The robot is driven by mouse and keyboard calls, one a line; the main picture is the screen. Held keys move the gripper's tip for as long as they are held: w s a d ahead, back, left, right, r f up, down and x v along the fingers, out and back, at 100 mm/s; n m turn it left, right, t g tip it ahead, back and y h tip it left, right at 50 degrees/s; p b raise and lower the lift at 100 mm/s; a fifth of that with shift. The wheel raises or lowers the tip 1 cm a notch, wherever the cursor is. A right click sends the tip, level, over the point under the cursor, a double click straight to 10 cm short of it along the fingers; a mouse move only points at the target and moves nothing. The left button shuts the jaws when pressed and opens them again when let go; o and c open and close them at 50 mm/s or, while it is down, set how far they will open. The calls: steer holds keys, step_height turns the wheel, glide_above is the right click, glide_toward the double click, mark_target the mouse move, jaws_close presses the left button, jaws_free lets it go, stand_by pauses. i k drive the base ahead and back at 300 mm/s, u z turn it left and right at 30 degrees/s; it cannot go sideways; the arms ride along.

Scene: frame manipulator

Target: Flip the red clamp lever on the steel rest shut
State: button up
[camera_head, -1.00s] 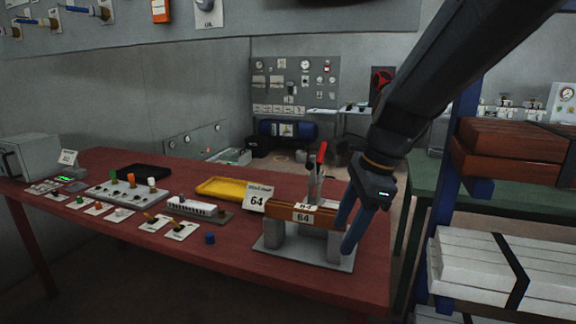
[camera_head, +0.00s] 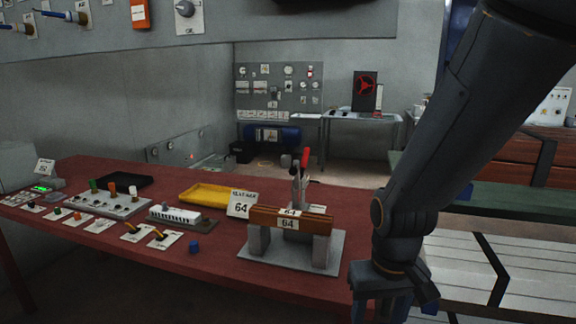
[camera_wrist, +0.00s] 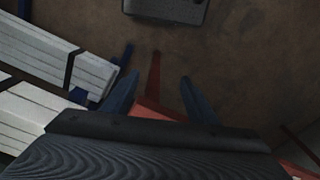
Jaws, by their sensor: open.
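The red clamp lever (camera_head: 305,158) stands upright above the steel rest (camera_head: 290,250) on the red table. A brown bar labelled 64 (camera_head: 289,219) lies across the two posts of the rest. My gripper (camera_head: 385,308) hangs low at the right, beyond the table's right edge and apart from the rest and lever. In the wrist view my gripper (camera_wrist: 158,95) is open and empty, with two blue fingers apart over the floor. The lever does not show there.
A sign marked 64 (camera_head: 240,205), a yellow tray (camera_head: 213,194), a small blue knob (camera_head: 194,246) and switch panels (camera_head: 105,203) are on the table. White stacked boards (camera_head: 480,265) lie at the right; they also show in the wrist view (camera_wrist: 50,60).

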mark_target(304, 166)
steer(key=k, duration=0.5)
steer(key=u, duration=1.5)
steer(key=i, duration=1)
steer(key=z, duration=1.8)
